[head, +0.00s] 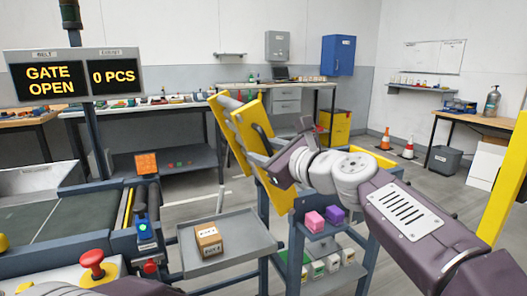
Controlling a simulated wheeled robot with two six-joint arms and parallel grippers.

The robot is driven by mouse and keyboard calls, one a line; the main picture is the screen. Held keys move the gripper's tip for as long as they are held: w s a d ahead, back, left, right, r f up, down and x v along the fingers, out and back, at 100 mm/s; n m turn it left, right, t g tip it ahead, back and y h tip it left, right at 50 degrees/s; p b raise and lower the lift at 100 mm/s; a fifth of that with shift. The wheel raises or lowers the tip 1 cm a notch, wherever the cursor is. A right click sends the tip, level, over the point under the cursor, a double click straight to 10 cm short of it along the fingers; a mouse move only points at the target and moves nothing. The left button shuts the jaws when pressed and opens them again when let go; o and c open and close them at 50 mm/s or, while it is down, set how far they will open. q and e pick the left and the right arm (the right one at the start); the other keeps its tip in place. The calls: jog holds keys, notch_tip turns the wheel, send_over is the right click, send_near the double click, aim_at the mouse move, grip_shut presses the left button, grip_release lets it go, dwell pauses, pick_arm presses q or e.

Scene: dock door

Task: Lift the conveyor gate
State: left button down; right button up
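The conveyor gate (243,130) is a section with yellow side rails and grey parts between them. It stands tilted up steeply, its top leaning left, above a blue-grey frame. The display (72,77) on a post at left reads "GATE OPEN" and "0 PCS". My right gripper (277,168) is at the gate's right yellow rail, near its lower half. Its fingers are mostly hidden by its own body and wrist, so I cannot tell whether it grips the rail. Only a bit of my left arm shows at the bottom left edge; its gripper is out of view.
A belt conveyor (65,220) with a red button (92,260) is at left. A grey tray (238,243) holds a cardboard box (208,240). Pink (315,222) and purple (334,215) blocks sit on a stand below my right wrist. A yellow post (505,180) is at far right.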

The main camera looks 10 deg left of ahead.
jog(key=f+v, duration=0.1)
jog(key=v, duration=0.8)
jog(key=shift+r, duration=0.45)
